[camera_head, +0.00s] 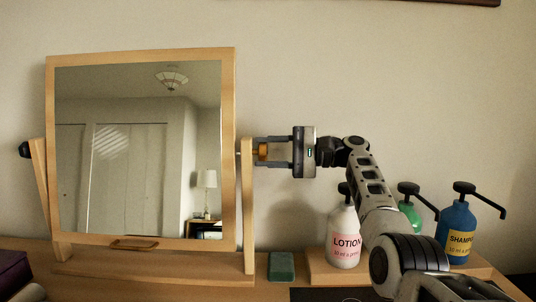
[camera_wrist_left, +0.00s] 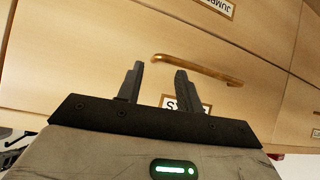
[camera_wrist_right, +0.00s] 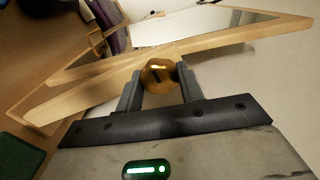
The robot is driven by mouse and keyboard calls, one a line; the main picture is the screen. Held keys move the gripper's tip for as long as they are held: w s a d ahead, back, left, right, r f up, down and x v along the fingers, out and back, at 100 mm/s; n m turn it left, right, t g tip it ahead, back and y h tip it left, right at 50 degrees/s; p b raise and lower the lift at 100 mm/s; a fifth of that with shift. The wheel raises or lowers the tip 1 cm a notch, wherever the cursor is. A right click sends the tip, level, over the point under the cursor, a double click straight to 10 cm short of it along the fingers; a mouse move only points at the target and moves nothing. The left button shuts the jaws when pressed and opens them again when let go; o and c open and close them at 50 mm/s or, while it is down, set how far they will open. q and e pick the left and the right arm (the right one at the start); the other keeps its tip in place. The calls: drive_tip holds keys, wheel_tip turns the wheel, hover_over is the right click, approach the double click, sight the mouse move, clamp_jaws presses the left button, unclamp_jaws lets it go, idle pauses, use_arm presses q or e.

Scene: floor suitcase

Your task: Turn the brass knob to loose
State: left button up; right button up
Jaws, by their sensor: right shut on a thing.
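The brass knob (camera_head: 262,151) sits on the right post of a wooden-framed tilting mirror (camera_head: 140,150). My right gripper (camera_head: 270,152) reaches it from the right and is shut on it. In the right wrist view the round brass knob (camera_wrist_right: 159,75), with a dark slot-like mark on its face, lies between the two fingertips (camera_wrist_right: 158,88). A dark knob (camera_head: 25,150) is on the mirror's left post. My left gripper (camera_wrist_left: 158,84) is open and empty in the left wrist view, in front of drawer fronts. It is not in the head view.
A white lotion bottle (camera_head: 343,238), a green pump bottle (camera_head: 411,214) and a blue shampoo bottle (camera_head: 457,232) stand on a wooden riser (camera_head: 322,270) below my right arm. A green block (camera_head: 281,266) lies beside the mirror's base. A brass drawer handle (camera_wrist_left: 197,69) is near my left fingers.

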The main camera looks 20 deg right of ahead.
idle(0.4)
drive_tip(key=o, duration=1)
drive_tip(key=shift+d, duration=0.15)
drive_tip(key=b+v, duration=0.1)
drive_tip(key=v, duration=1.4)
drive_tip(key=shift+s+d+b, duration=0.2)
drive_tip(key=shift+d+b, duration=0.1)
